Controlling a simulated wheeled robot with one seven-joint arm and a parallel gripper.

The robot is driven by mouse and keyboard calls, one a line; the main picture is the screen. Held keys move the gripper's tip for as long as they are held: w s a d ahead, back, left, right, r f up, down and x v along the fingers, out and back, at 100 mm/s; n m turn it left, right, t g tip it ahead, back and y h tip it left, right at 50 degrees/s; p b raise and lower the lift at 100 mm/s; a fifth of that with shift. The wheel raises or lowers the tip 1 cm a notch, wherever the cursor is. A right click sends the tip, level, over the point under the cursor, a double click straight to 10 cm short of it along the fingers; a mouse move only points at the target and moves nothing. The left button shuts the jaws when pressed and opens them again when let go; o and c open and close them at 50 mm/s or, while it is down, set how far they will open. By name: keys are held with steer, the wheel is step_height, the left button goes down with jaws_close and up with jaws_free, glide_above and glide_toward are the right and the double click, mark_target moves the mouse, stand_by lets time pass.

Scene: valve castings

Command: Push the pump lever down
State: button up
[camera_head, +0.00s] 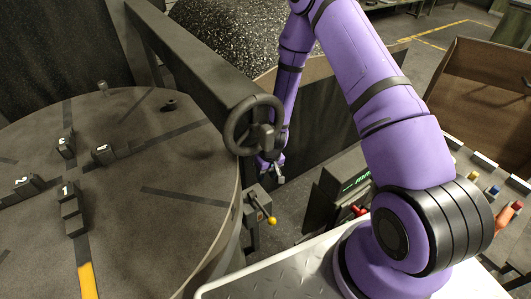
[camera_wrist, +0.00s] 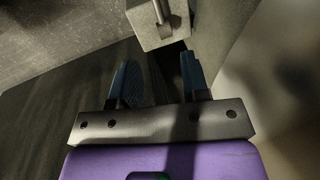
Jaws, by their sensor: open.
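The pump lever (camera_head: 264,212) is a short rod with a yellow ball end, set on a small grey box (camera_head: 254,198) beside the round table. In the head view it slants from the box towards the lower right. A grey box with a metal rod (camera_wrist: 162,12) shows at the top of the wrist view and looks like the same mount; no yellow ball shows there. My gripper (camera_head: 280,175) hangs above and slightly right of the lever, apart from it. In the wrist view my gripper (camera_wrist: 157,62) has its two blue fingers spread, with nothing between them.
A black handwheel (camera_head: 233,128) stands just left of my gripper. The round table (camera_head: 130,200) bears numbered blocks. A dark beam (camera_head: 185,60) runs behind. A box with a green display (camera_head: 354,183) and a panel with coloured knobs (camera_head: 490,189) stand to the right.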

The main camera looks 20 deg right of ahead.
step_height(320, 180, up, 9)
steer(key=w, duration=0.2)
steer(key=shift+d+r+t, duration=0.15)
steer(key=shift+d+t, duration=0.1)
steer(key=shift+t, duration=0.15)
steer(key=s+d+r+t, duration=0.1)
steer(key=s+r, duration=0.2)
steer(key=r, duration=1.2)
steer(key=s+d+r+t, duration=0.1)
steer(key=s+r, duration=0.2)
steer(key=r, duration=1.2)
steer(key=s+d+r+t+h, duration=0.1)
steer(key=s+r, duration=0.7)
steer(key=s, duration=0.3)
steer(key=s+d+r+t, duration=0.1)
steer(key=s+r, duration=0.6)
steer(key=s, duration=0.4)
steer(key=shift+s+d+r+m+h, duration=0.15)
steer(key=shift+d+r+m+h, duration=0.2)
steer(key=shift+m+h, duration=0.05)
